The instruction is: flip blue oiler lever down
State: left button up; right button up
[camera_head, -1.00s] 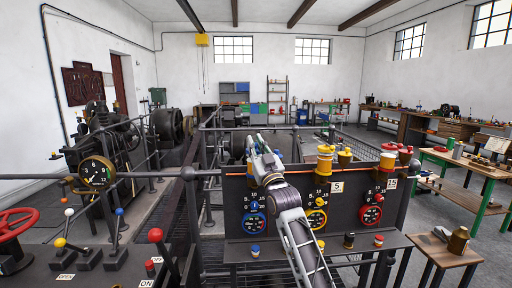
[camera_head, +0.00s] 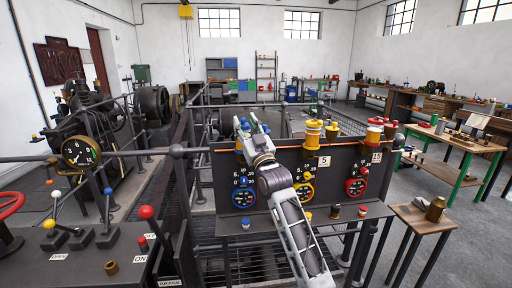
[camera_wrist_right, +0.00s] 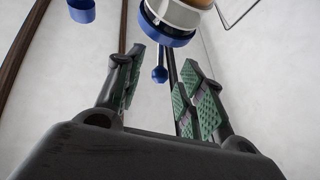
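The blue oiler (camera_wrist_right: 170,32), with a blue base ring and a pale body, shows at the top of the right wrist view. Its lever, a thin stem ending in a small blue knob (camera_wrist_right: 159,75), shows between the fingers in that picture. My right gripper (camera_wrist_right: 158,95) is open, with green pads on both sides of the knob; I cannot tell whether either touches it. In the head view my right gripper (camera_head: 250,126) is above the left end of the dark gauge panel (camera_head: 285,160), and my wrist hides most of the blue oiler. My left gripper is out of view.
Yellow (camera_head: 312,133) and red (camera_head: 375,130) oilers stand farther right on the panel's top. Blue (camera_head: 243,198), yellow (camera_head: 303,194) and red (camera_head: 355,187) gauges face me. A lever console (camera_head: 85,265) is at left, and a small wooden table (camera_head: 425,221) at right.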

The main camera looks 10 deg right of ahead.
jog(key=v, duration=0.9)
jog(key=shift+s+f, duration=0.25)
jog(key=shift+s, duration=0.05)
dwell(0.4)
